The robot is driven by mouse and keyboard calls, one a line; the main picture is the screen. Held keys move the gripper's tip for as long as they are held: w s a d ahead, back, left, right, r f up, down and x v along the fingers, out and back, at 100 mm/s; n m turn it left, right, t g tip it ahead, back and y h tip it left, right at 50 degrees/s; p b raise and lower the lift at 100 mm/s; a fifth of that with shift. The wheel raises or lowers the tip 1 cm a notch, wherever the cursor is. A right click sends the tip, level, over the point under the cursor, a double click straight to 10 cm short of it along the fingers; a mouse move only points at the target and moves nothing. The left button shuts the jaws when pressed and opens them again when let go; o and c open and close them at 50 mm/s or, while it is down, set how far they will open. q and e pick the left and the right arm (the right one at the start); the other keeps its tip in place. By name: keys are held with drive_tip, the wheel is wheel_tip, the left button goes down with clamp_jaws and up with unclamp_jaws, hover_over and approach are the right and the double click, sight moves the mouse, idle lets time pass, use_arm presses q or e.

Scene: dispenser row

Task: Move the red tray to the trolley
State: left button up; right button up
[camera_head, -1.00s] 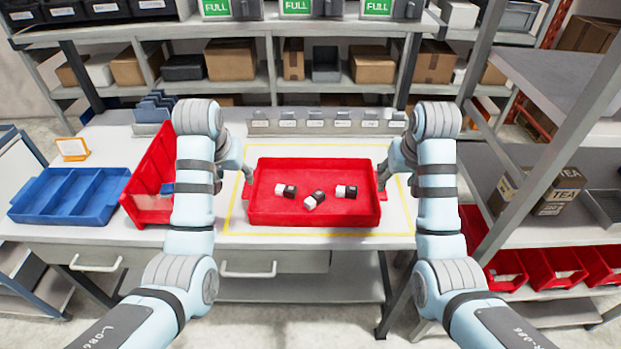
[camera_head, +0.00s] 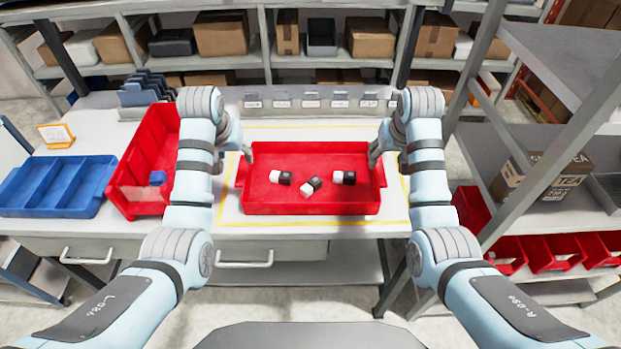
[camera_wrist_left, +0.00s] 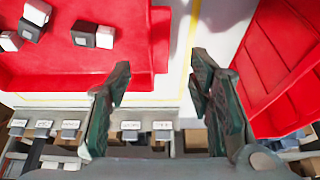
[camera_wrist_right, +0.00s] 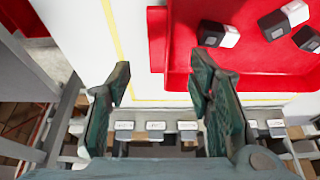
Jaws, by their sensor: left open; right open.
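The red tray (camera_head: 310,206) is flat on the white worktop within a yellow outline. It holds several black and white blocks (camera_head: 312,185). My left gripper (camera_head: 247,155) is open and empty near its left end. In the left wrist view, the tray's end tab (camera_wrist_left: 160,40) is ahead of the two fingertips, apart from them. My right gripper (camera_head: 373,157) is open and empty near its right end. The other end tab (camera_wrist_right: 157,42) is likewise ahead of the fingertips in the right wrist view. I cannot make out the trolley for certain.
A red bin (camera_head: 150,165) and a blue divided tray (camera_head: 60,190) are left of my left arm. A row of grey labelled dispensers (camera_head: 312,100) lines the worktop's back. A grey shelf rack (camera_head: 555,215) with tea boxes and red bins stands at the right.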

sight(242, 169)
use_arm(q)
drive_tip(key=x, duration=0.8)
drive_tip(key=shift+f, duration=0.2)
use_arm(e)
drive_tip(key=x, duration=0.8)
drive_tip(key=shift+d+f, duration=0.1)
drive_tip(key=shift+f, duration=0.1)
use_arm(q)
drive_tip(key=shift+w+f, duration=0.4)
drive_tip(key=shift+f, duration=0.05)
use_arm(e)
drive_tip(key=shift+w+f, duration=0.4)
drive_tip(key=shift+f, duration=0.05)
use_arm(q)
drive_tip(key=shift+s+d+r, duration=0.1)
drive_tip(key=shift+s, duration=0.05)
drive_tip(key=c, duration=0.5)
use_arm(e)
drive_tip(key=shift+s+r, duration=0.1)
drive_tip(key=shift+s, duration=0.05)
drive_tip(key=c, duration=0.5)
use_arm(q)
clamp_jaws()
use_arm(e)
clamp_jaws()
